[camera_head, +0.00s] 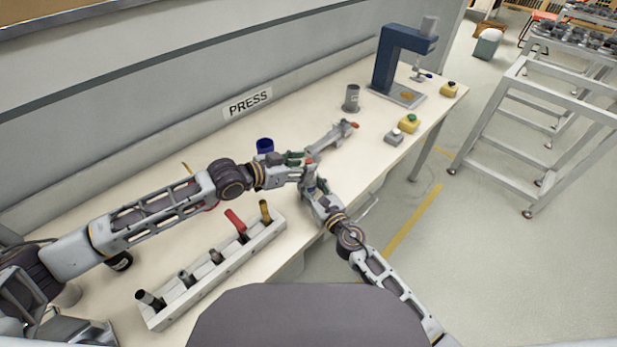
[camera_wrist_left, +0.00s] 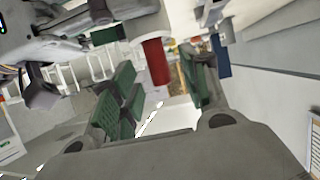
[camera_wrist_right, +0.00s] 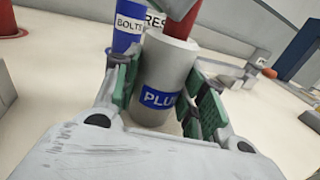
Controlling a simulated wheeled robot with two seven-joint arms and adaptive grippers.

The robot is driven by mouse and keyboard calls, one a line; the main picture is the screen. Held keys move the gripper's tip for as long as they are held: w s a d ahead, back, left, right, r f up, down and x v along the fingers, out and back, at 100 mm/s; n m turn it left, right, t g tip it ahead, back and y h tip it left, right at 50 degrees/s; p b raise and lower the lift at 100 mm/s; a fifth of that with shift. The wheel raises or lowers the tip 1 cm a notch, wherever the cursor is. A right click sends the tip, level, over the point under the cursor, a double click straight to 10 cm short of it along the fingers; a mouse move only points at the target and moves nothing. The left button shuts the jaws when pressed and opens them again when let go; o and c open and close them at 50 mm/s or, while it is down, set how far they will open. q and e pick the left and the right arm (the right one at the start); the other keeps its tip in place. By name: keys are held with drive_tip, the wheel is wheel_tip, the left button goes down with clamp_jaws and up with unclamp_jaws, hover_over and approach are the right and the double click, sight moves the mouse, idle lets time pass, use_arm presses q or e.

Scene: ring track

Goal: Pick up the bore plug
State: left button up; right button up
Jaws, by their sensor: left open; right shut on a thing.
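A grey cup with a blue label reading "PLU" (camera_wrist_right: 165,70) stands upright between the green fingers of my right gripper (camera_head: 315,181), which is shut on it. A red cylinder (camera_wrist_left: 155,62) projects from the cup's mouth; it may be the bore plug, but its lower part is hidden. The red part also shows above the cup in the right wrist view (camera_wrist_right: 188,27). My left gripper (camera_head: 300,163) is open near the red cylinder, which shows between its spread fingers in the left wrist view. Contact cannot be told.
A light rack (camera_head: 213,277) with several upright cylindrical pieces lies at the bench's front. A blue cup labelled "BOLTS" (camera_head: 264,146) stands behind the grippers. A jointed grey piece (camera_head: 330,138), a dark grey cup (camera_head: 351,98) and a blue press (camera_head: 393,62) stand further right.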

use_arm(q)
drive_tip(key=shift+x, duration=1.45)
drive_tip(key=shift+f, duration=0.1)
clamp_jaws()
